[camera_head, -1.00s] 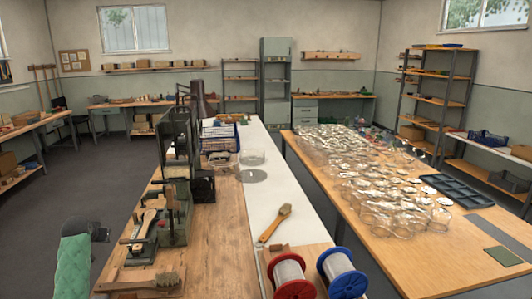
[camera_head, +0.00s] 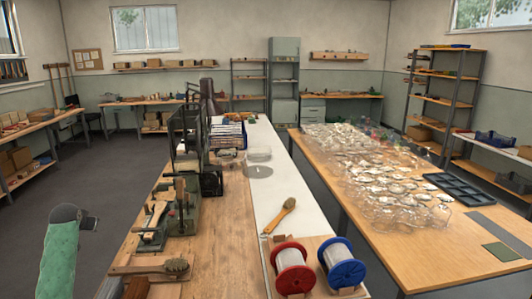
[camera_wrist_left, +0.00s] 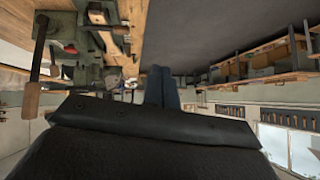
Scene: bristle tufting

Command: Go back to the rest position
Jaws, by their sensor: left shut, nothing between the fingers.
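My left arm, in a green sleeve, rises at the lower left of the head view. My left gripper (camera_head: 88,222) is at its upper end, over the floor to the left of the wooden workbench (camera_head: 222,245) and apart from it. In the left wrist view its two dark fingers (camera_wrist_left: 162,86) are together with nothing between them. The black wrist housing hides the lower part of that view. My right gripper is in neither view.
The workbench holds a green tufting machine (camera_head: 180,195), a wooden-handled brush (camera_head: 280,215), a red-flanged spool (camera_head: 292,270) and a blue-flanged spool (camera_head: 342,262). A table (camera_head: 400,262) with clear containers stands right. Dark floor (camera_head: 110,185) is free on the left.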

